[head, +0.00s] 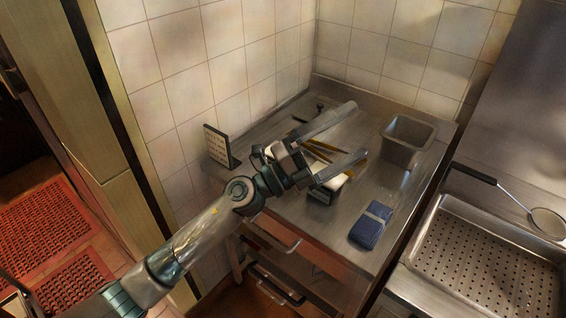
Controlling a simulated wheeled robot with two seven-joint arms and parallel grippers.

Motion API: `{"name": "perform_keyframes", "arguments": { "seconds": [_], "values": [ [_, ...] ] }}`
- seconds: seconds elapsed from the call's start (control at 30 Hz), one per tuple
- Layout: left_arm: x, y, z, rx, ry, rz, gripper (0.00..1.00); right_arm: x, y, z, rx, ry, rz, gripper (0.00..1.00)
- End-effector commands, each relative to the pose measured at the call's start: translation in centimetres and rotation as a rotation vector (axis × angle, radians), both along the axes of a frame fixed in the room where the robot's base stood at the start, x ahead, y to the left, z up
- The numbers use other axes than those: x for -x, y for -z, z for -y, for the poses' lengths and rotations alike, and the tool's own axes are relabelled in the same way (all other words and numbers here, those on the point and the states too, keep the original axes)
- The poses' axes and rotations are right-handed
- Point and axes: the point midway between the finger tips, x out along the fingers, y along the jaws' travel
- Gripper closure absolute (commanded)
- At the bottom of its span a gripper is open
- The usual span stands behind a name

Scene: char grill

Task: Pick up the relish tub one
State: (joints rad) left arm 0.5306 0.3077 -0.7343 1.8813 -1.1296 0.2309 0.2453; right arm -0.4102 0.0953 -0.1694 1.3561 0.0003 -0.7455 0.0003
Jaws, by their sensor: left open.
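My left gripper (358,129) reaches in from the left over the steel counter (400,195). Its two fingers are spread wide, with nothing seen held between them. A grey, square, open-topped tub (406,141) stands upright on the counter just right of the fingertips, apart from them. A small dark container with white contents (322,194) sits under the lower finger and is partly hidden by it. No label is readable, so I cannot tell which of these is the relish tub. My right gripper is not in view.
Yellow-brown sticks (322,153) lie beneath the gripper. A folded blue cloth (371,226) lies near the front edge. A small sign (219,146) stands at the left edge. A skimmer (546,222) and a perforated tray (411,262) are at the right. Tiled walls close the back.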

Motion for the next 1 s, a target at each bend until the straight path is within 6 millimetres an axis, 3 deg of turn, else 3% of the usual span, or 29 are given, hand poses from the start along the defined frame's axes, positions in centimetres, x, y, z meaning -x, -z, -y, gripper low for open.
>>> {"name": "perform_keyframes", "arguments": {
  "seconds": [0.1, 0.2, 0.37, 0.47, 0.6, 0.8, 0.9, 1.0],
  "values": [
    [0.8, 0.6, 2.8, -0.218, 0.116, 0.154, 0.0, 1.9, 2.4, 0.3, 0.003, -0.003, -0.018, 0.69],
    [1.0, 2.5, 4.1, -0.418, 0.202, 0.258, 0.0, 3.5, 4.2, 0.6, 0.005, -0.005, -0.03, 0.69],
    [-0.4, 6.3, 3.4, -0.769, 0.3, 0.381, 0.0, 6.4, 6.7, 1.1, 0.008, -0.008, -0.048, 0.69],
    [-2.5, 8.4, 1.1, -1.003, 0.334, 0.429, 0.0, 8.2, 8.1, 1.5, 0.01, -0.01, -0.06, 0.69],
    [-6.6, 10.2, -4.2, -1.344, 0.341, 0.447, 0.0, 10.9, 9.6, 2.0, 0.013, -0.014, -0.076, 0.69],
    [-11.6, 9.5, -12.8, -1.729, 0.29, 0.392, 0.0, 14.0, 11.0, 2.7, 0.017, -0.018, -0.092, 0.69],
    [-12.9, 8.7, -15.6, -1.836, 0.263, 0.358, 0.0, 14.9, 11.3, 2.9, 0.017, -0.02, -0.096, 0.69],
    [-13.5, 8.2, -17.0, -1.89, 0.25, 0.341, 0.0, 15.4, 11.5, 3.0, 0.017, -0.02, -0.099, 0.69]
  ]
}}
